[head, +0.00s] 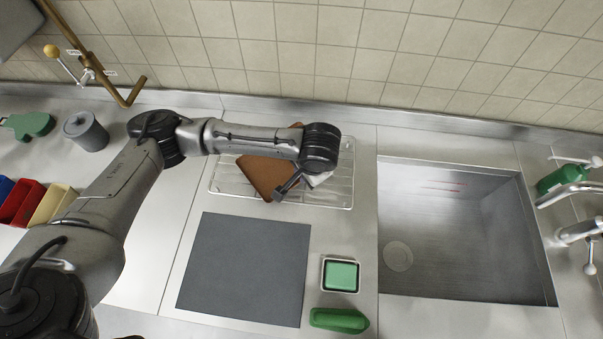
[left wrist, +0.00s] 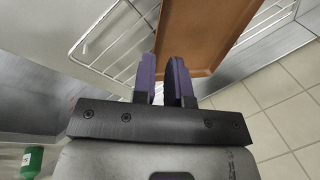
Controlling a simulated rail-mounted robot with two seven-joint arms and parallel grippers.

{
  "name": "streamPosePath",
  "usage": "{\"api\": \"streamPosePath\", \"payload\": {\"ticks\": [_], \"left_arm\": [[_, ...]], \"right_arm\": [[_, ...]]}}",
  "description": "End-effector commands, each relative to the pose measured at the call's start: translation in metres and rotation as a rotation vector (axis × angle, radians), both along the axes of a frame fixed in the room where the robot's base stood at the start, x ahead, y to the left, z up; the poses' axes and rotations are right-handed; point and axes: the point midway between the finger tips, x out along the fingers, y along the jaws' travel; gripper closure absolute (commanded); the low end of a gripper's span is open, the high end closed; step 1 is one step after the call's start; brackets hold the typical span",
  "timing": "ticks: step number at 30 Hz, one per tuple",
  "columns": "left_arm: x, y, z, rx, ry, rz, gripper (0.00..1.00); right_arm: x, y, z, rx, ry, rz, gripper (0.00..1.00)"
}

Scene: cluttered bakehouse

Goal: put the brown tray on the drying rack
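The brown tray (head: 262,175) is over the wire drying rack (head: 338,195), turned at an angle, with its middle hidden under my left arm. I cannot tell whether it rests flat on the wires. My left gripper (head: 277,196) is at the tray's near part in the head view. In the left wrist view, the fingers of my left gripper (left wrist: 164,75) stand a narrow gap apart at the edge of the tray (left wrist: 205,35), which runs in between them. The rack's wires (left wrist: 120,50) show to the left of the tray there. My right gripper is not in view.
A dark grey mat (head: 245,268) lies in front of the rack. A green block in a small dish (head: 341,274) and a green bottle (head: 340,319) are right of the mat. The sink (head: 460,240) is at right. A grey pot (head: 86,131) and colored bins (head: 22,203) are at left.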

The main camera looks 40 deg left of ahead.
Motion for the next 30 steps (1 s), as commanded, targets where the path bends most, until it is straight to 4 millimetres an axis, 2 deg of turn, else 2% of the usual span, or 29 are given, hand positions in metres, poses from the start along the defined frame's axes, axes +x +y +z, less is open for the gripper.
{"api": "streamPosePath", "payload": {"ticks": [8,11,14,17,21,24,27,30], "left_arm": [[-0.001,-0.003,0.012,0.0,-0.001,0.0,0.86],[-0.002,-0.005,0.01,-0.005,0.0,-0.007,0.86],[-0.009,-0.017,0.0,-0.038,0.003,-0.043,0.86],[-0.024,-0.041,-0.016,-0.108,-0.001,-0.108,0.86],[-0.054,-0.081,-0.04,-0.254,-0.027,-0.207,0.86],[-0.075,-0.101,-0.051,-0.356,-0.064,-0.243,0.86],[-0.095,-0.112,-0.06,-0.44,-0.107,-0.249,0.86],[-0.114,-0.113,-0.069,-0.499,-0.154,-0.223,0.86]], "right_arm": [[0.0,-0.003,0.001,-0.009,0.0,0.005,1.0],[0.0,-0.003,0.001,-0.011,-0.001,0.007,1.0],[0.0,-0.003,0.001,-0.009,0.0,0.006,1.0],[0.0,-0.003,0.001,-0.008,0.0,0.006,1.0],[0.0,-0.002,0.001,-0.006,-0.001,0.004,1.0],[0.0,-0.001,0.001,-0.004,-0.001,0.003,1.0],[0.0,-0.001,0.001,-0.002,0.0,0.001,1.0],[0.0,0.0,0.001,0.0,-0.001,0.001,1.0]]}}
